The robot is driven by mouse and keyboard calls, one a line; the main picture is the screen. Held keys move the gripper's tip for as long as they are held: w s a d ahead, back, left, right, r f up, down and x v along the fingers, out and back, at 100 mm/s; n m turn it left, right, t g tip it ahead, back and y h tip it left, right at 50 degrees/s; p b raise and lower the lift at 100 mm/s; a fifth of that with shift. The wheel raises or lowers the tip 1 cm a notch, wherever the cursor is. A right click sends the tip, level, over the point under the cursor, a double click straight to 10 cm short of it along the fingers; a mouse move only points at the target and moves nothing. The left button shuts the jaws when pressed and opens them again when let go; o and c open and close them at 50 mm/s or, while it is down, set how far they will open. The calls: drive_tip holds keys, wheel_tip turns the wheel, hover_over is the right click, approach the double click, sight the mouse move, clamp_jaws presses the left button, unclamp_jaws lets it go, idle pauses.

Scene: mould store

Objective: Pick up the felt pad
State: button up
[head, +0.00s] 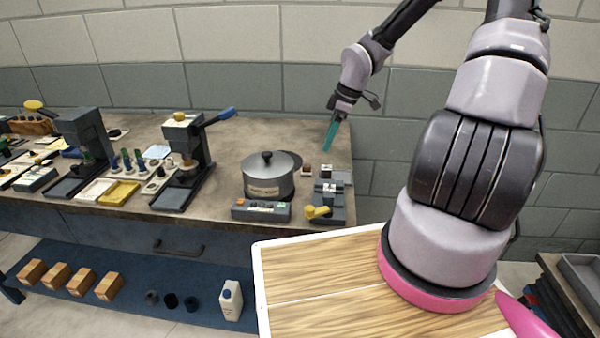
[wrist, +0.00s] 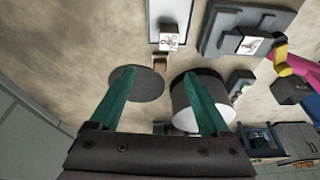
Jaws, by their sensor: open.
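A dark grey round flat disc, which looks like the felt pad (wrist: 148,86), lies on the worktop in the wrist view. My left finger crosses part of it. In the head view, a dark edge of the disc (head: 295,159) shows behind the right side of the lidded pot, which hides most of it. My gripper (wrist: 160,72) is open, with its two teal fingers apart and nothing between them. In the head view, my gripper (head: 328,137) hangs above the back right of the bench, pointing down.
The lidded grey pot (head: 266,182) stands right beside the disc; it also shows under my right finger in the wrist view (wrist: 182,95). A small brown block (head: 308,170), a grey clamp device (head: 328,200) and a button box (head: 261,211) are close by. Bare worktop (head: 240,137) lies behind the pot.

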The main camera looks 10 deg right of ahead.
sight(307, 165)
drive_tip(key=shift+n+y, duration=0.4)
drive_tip(key=x, duration=0.4)
drive_tip(key=a+x, duration=0.1)
drive_tip(key=x, duration=0.1)
drive_tip(key=shift+w+a, duration=0.25)
drive_tip(key=shift+w, duration=0.2)
drive_tip(key=x, duration=0.4)
drive_tip(key=shift+a+r, duration=0.15)
drive_tip(key=shift+a, duration=0.25)
drive_tip(key=shift+a+f, duration=0.15)
drive_tip(key=shift+f, duration=0.5)
drive_tip(key=shift+c, duration=0.3)
clamp_jaws()
drive_tip(key=shift+r, duration=0.1)
